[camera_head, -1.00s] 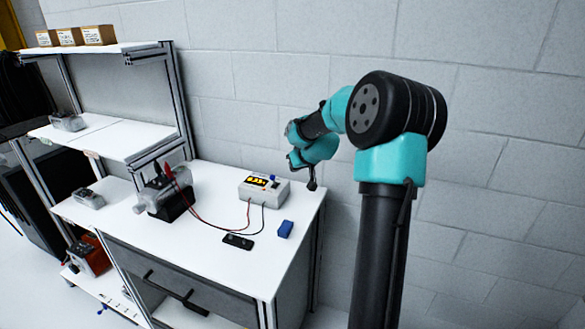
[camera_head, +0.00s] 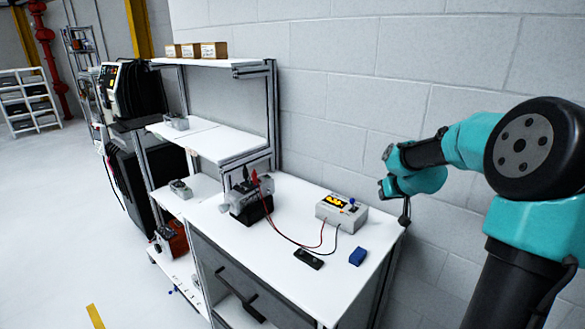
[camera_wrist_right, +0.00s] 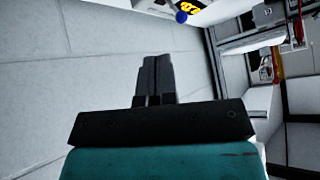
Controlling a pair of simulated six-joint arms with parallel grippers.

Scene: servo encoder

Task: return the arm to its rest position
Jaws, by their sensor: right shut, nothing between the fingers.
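My right arm, teal and black, stands at the right of the head view. My right gripper (camera_head: 405,212) is small there, pointing down beside the bench's back right corner. In the right wrist view its dark fingers (camera_wrist_right: 156,78) are together with nothing between them. The servo test box (camera_head: 342,212), white with a yellow display and blue knob, sits on the white bench (camera_head: 290,200) to the left of the gripper, apart from it. Part of the box also shows at the top of the right wrist view (camera_wrist_right: 205,8). My left gripper is not in view.
A dark servo motor (camera_head: 250,203) with red and black leads, a black handheld piece (camera_head: 308,259) and a blue block (camera_head: 357,257) lie on the bench. A shelf with small cartons (camera_head: 213,50) stands behind. The grey wall is close behind the arm; open floor lies left.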

